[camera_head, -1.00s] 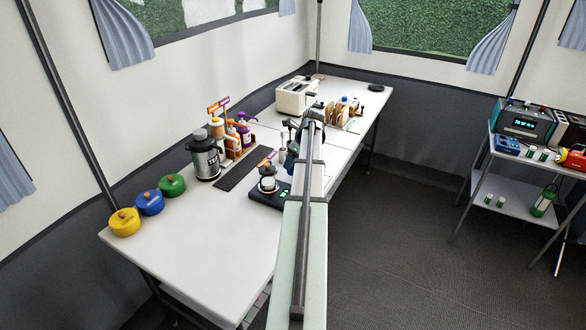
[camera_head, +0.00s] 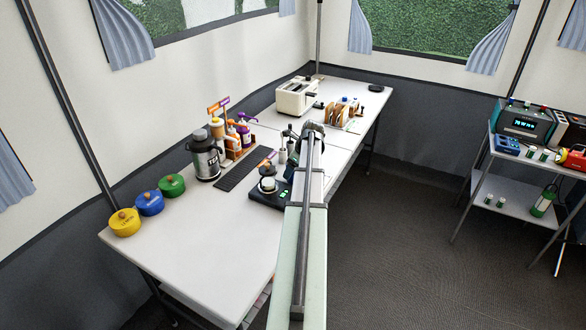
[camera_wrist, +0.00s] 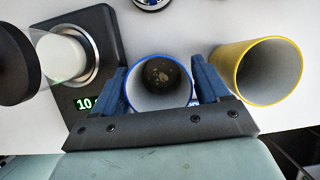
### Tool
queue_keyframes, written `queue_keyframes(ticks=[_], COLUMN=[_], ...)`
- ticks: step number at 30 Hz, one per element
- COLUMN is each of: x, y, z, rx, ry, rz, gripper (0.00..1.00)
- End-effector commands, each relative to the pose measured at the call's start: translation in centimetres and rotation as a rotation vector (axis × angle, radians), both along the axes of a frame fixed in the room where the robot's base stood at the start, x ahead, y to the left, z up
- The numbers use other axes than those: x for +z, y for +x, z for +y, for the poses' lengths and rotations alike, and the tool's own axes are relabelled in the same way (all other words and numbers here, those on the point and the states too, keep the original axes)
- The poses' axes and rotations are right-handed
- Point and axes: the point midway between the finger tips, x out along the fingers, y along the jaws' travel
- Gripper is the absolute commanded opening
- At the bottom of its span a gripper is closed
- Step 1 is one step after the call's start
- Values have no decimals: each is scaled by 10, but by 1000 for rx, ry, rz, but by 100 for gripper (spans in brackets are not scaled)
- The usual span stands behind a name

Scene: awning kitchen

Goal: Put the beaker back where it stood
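The blue-rimmed beaker (camera_wrist: 160,103) stands open end toward the camera in the wrist view, with brown specks on its inner bottom. My gripper (camera_wrist: 158,76) has one blue finger on each side of it, both appearing to touch its wall. A yellow-rimmed beaker (camera_wrist: 263,75) is close beside my right-hand finger in the wrist view. In the head view my arm mostly hides the gripper and the beakers. Whether the blue-rimmed beaker rests on the table or hangs above it, I cannot tell.
A black scale (camera_wrist: 106,58) with a lit green display lies left of the gripper, bearing a clear, white-based item with a black top. A steel flask (camera_head: 204,158), a bottle rack (camera_head: 238,140), a toaster (camera_head: 297,96) and three coloured pots stand on the table.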

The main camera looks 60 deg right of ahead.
Motion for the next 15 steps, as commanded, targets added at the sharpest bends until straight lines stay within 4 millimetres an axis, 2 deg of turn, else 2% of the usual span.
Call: queue_keyframes(ticks=[1,4,15], x=[0,0,6], y=[0,0,-1], z=[0,0,0], rx=[0,0,0], ry=[0,0,-1], rz=[0,0,0], gripper=[80,90,90])
